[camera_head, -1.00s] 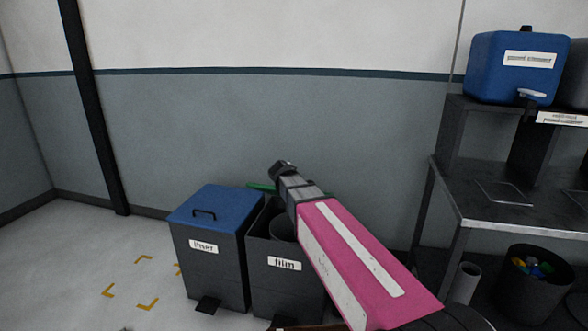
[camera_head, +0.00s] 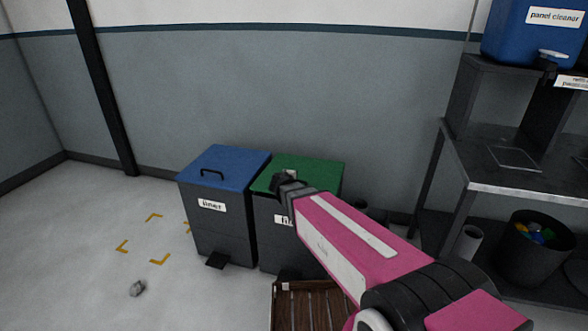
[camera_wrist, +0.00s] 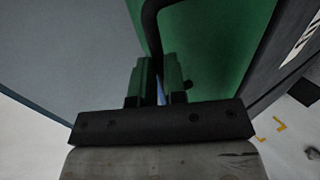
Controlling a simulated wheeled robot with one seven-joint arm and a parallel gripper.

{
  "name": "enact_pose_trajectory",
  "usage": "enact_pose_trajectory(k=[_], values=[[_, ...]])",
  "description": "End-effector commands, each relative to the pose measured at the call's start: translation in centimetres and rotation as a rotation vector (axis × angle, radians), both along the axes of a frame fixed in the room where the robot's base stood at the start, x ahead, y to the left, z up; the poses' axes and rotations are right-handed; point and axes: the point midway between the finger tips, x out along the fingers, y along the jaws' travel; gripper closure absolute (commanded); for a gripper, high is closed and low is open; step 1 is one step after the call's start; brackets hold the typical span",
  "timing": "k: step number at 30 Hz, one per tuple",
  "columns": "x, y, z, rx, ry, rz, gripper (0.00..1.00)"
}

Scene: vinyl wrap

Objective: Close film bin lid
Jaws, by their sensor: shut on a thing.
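The film bin (camera_head: 268,225) is dark grey, with a white label partly hidden by my arm. Its green lid (camera_head: 315,170) lies over the bin top and looks flat, about level with the blue lid beside it. I cannot tell whether a small gap is left at the rim. My gripper (camera_head: 280,183) is over the lid's front part. In the wrist view, the green lid (camera_wrist: 210,45) fills the upper middle, and its black handle (camera_wrist: 150,30) runs down between my fingers. My gripper (camera_wrist: 160,88) is shut on this handle; the grip itself is partly hidden.
The liner bin (camera_head: 215,225) with a blue lid (camera_head: 225,165) stands close on the left. A wooden slatted crate (camera_head: 305,308) is on the floor in front. A metal bench (camera_head: 525,182) and a black waste bin (camera_head: 525,265) are at right. The left floor is mostly open.

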Motion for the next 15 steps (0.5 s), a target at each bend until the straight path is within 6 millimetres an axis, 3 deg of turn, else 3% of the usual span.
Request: enact_pose_trajectory(k=[6, 15], values=[[-0.6, 0.2, -2.6, -0.001, 0.000, 0.000, 1.00], [-0.9, 0.3, -4.4, 0.002, 0.007, -0.004, 1.00]])
